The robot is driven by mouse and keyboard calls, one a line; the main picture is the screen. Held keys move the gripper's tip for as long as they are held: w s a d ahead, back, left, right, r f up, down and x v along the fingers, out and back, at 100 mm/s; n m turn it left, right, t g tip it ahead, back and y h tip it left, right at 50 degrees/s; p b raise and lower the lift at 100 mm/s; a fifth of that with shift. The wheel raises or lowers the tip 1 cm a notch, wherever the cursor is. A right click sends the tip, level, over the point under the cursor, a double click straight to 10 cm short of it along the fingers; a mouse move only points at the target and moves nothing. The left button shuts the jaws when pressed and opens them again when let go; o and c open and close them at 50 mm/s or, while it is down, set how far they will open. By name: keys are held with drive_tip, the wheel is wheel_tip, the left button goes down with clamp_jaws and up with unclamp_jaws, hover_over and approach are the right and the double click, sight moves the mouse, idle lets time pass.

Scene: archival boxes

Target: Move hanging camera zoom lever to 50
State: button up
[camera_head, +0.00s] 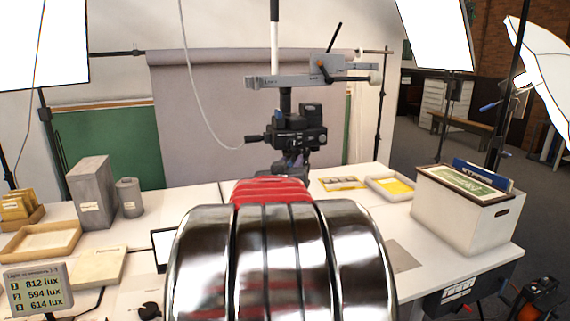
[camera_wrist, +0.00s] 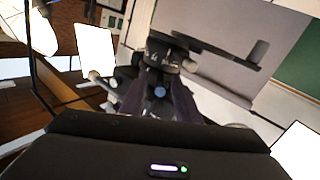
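The hanging camera (camera_head: 300,130) is a black body under a grey horizontal arm, with a dark handle-like part at its left. In the wrist view, its dark round part with small white scale marks (camera_wrist: 166,56) sits at the fingertips. I cannot make out the zoom lever or read its number. My gripper (camera_wrist: 161,68) has two dark purple fingers reaching toward this part. The fingers stand apart, with a small blue round spot visible between them. I cannot tell whether they touch the camera. In the head view, my arm hides most of the gripper.
A white table (camera_head: 350,212) lies below the camera. On it are a white box of folders (camera_head: 465,220), a yellow-lined tray (camera_head: 392,187), grey boxes (camera_head: 92,192) and a lux display (camera_head: 38,289). Light stands flank the table. A white cable (camera_head: 192,78) hangs left of the camera.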

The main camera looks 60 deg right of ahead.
clamp_jaws()
idle(0.4)
drive_tip(key=shift+s, duration=0.15)
